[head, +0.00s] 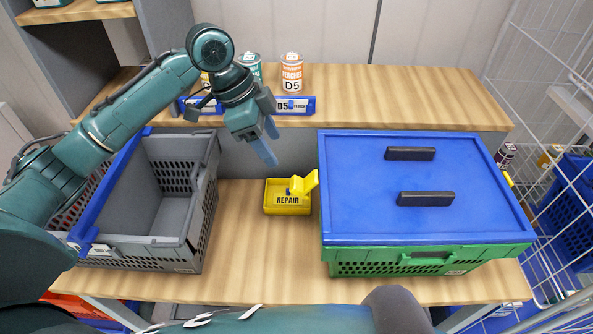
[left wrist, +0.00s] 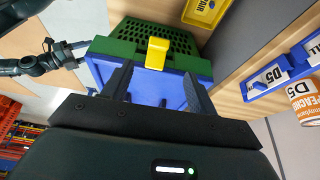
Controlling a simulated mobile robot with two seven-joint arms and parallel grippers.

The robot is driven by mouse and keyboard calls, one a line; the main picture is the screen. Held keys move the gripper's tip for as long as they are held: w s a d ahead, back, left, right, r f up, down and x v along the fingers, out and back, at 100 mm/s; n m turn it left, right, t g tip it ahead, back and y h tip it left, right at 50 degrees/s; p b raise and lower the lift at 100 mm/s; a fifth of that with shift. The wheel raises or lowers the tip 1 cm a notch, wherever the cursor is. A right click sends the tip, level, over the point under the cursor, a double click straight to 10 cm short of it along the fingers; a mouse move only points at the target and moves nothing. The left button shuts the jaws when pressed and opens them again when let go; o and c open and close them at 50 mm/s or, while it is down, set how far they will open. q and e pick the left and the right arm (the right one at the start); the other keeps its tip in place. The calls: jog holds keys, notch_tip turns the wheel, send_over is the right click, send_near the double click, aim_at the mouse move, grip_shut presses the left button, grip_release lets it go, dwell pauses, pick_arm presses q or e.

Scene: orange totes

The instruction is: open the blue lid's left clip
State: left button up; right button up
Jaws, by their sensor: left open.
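The blue lid (head: 360,180) lies on the green crate (head: 390,268) on the right half of the bench. Its yellow left clip (head: 305,183) sticks out past the lid's left edge; in the left wrist view the clip (left wrist: 158,52) shows on the crate's side. I cannot tell whether it is latched. My left gripper (head: 267,142) is open and empty, up and left of the clip, with a gap between them. In the left wrist view its fingers (left wrist: 156,92) stand apart, the blue lid beyond. My right gripper (left wrist: 78,54) shows small beside the crate in that view.
A yellow REPAIR bin (head: 288,205) stands left of the crate, behind the clip in the head view. A grey tote (head: 150,255) with a blue edge stands at left. Cans (head: 291,75) stand on the raised back shelf. Bare bench lies in front of the bin.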

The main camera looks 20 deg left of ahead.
aim_at(294, 181)
pick_arm(q)
jog(key=p+x, duration=0.1)
jog(key=x, duration=1)
jog(key=shift+d+f, duration=0.2)
jog(key=shift+f, duration=0.1)
jog(key=c, duration=1)
